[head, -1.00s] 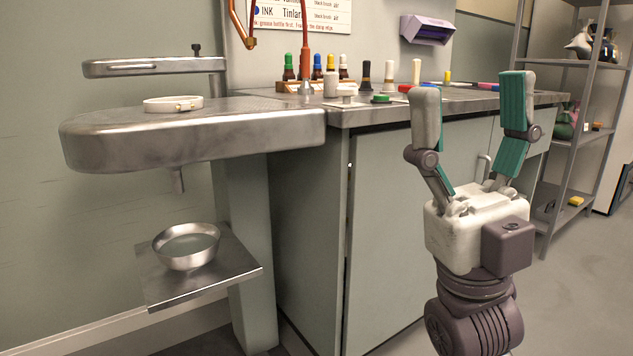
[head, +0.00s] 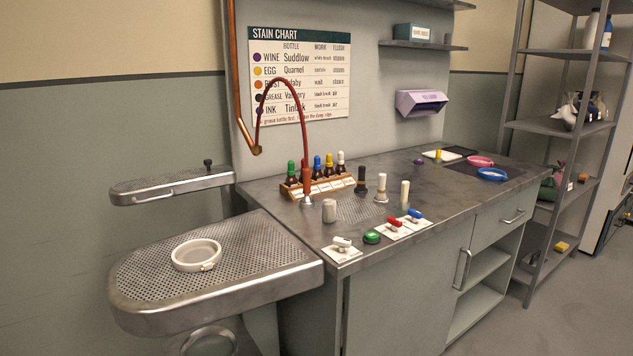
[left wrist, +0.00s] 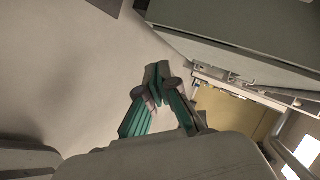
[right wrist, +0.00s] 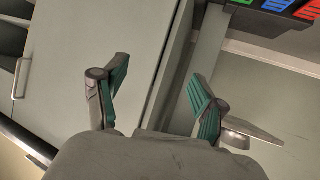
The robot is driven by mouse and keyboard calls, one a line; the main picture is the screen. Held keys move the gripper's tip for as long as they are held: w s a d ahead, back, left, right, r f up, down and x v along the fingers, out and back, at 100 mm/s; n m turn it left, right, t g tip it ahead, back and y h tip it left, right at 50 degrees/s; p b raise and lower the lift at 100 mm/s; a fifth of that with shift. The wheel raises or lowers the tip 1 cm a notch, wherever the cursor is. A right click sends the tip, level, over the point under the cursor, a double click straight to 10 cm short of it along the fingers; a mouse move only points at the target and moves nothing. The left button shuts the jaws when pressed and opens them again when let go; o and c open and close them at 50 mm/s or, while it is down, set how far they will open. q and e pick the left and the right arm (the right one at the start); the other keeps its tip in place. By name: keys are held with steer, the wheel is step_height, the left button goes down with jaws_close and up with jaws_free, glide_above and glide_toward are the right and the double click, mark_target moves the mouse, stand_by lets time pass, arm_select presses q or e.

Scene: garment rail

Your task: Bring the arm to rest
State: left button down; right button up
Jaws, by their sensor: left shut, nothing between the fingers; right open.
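My right gripper (right wrist: 160,85) is open and empty in the right wrist view, its two green-padded fingers wide apart in front of a grey cabinet front. My left gripper (left wrist: 158,75) is shut with its fingertips together and nothing between them in the left wrist view, over bare floor beside a cabinet. Neither gripper shows in the head view now. Both are apart from the work counter.
The head view shows the steel counter (head: 445,190) with dropper bottles (head: 315,185), switches and a red hose (head: 300,100). A perforated board (head: 240,262) bears a white ring (head: 196,255). A shelf rack (head: 545,128) stands at the right; floor (head: 520,325) is clear before it.

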arm_select(q)
steer(key=s+a+n+g+y+p, duration=0.2)
steer(key=s+a+n+g+p, duration=0.1)
steer(key=s, duration=0.9)
steer(key=s+a+f+n+g+y+p, duration=0.1)
steer(key=s+n+p, duration=0.5)
steer(key=s, duration=0.6)
steer(key=s+a+f+n+g+y+p, duration=0.1)
steer(key=s+a+n+g+y+p, duration=0.2)
steer(key=s, duration=1)
steer(key=a+n+g+p, duration=0.2)
steer(key=n, duration=0.2)
steer(key=shift+a+f+n, duration=0.2)
steer(key=shift+f+n, duration=0.05)
steer(key=shift+n, duration=0.15)
arm_select(e)
steer(key=s+d+f+g, duration=0.3)
steer(key=s, duration=1.2)
steer(key=s+d+f+g+h, duration=0.1)
steer(key=s+d+f+g, duration=0.1)
steer(key=s, duration=1.2)
steer(key=s+d+f+g+h, duration=0.1)
steer(key=s+d+f+g, duration=0.2)
steer(key=s, duration=1.2)
steer(key=g, duration=0.3)
steer(key=shift+s+d+f+m, duration=0.3)
steer(key=shift+s+d+f, duration=0.05)
steer(key=shift+f, duration=0.05)
